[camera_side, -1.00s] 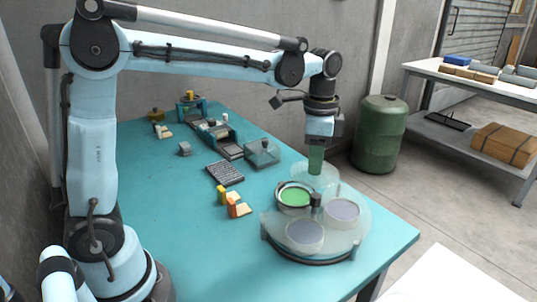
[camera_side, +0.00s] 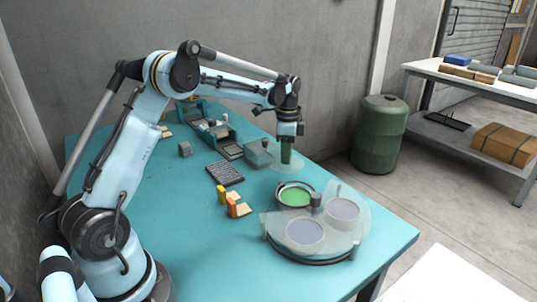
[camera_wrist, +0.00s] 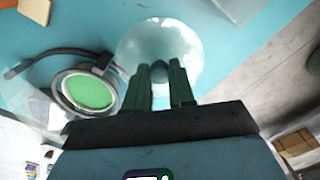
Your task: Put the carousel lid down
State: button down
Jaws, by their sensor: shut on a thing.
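The carousel lid (camera_side: 277,166) is a clear round disc with a small grey knob (camera_wrist: 159,70), which shows between my fingers in the wrist view. My gripper (camera_side: 287,160) points down and is shut on the knob. The disc is level, low by the table's far right edge; whether it touches the table I cannot tell. In the wrist view the lid (camera_wrist: 155,38) spreads out beyond my fingertips. The carousel (camera_side: 277,240) stands in front of it at the table's front right, with a green-filled round well (camera_side: 294,197) and two grey discs (camera_side: 304,231).
A dark grid tray (camera_side: 225,173) and orange and yellow blocks (camera_side: 232,208) lie further left. The teal table (camera_side: 190,245) is bare at the front left. A green drum (camera_side: 379,135) stands on the floor beyond the right edge.

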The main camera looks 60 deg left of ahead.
jog(key=shift+w+a+f, duration=0.15)
jog(key=shift+a+f, duration=0.3)
jog(key=shift+a, duration=0.2)
jog(key=shift+f, duration=2)
jog(key=shift+f, duration=0.15)
jog(key=c, duration=1)
grip_release()
jog(key=shift+o, duration=0.2)
